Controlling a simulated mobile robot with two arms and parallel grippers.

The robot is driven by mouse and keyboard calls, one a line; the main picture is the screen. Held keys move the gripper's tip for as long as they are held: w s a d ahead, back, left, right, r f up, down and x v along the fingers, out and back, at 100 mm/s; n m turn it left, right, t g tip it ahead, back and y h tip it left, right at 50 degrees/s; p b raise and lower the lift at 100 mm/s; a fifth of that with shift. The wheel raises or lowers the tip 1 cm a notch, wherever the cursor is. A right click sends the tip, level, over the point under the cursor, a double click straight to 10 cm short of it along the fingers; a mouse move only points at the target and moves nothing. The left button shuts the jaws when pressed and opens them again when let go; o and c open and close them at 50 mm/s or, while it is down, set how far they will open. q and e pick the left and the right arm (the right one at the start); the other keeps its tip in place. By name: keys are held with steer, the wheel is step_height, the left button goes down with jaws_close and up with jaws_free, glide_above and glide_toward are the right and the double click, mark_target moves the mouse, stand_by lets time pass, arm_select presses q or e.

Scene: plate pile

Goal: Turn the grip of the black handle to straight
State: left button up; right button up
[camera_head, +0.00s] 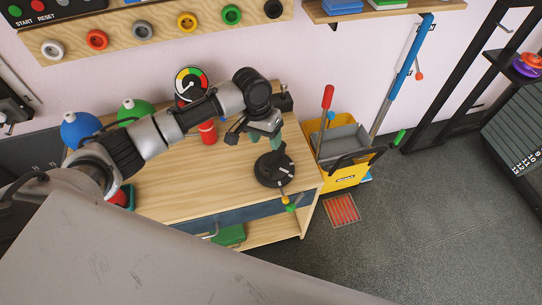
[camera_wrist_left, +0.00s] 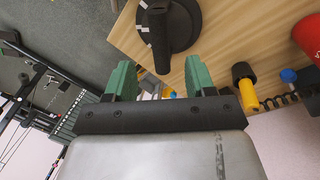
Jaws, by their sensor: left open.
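The black handle stands on a round black base (camera_head: 273,170) near the right end of the wooden desk. Its upright grip (camera_head: 279,153) shows just under my left gripper (camera_head: 266,138). In the left wrist view, the base (camera_wrist_left: 183,20) is at the top, with the dark grip (camera_wrist_left: 157,35) reaching toward the gap between my green fingers. My left gripper (camera_wrist_left: 160,65) is open, with its fingers apart and nothing clearly held. The grip's exact angle is hard to tell. My right gripper is not in view.
A red cylinder (camera_head: 207,132) and a round gauge (camera_head: 191,84) are left of my gripper. A yellow bin (camera_head: 345,176) with tools stands right of the desk (camera_head: 200,190). Dark floor (camera_head: 440,220) is open at right.

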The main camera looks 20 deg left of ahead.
mark_target(271, 157)
arm_select(q)
steer(key=f, duration=0.2)
steer(key=d+f, duration=0.1)
steer(key=f, duration=0.5)
steer(key=shift+s+d+b, duration=0.15)
steer(key=shift+d+b, duration=0.15)
steer(key=shift+b, duration=0.05)
steer(key=c, duration=0.9)
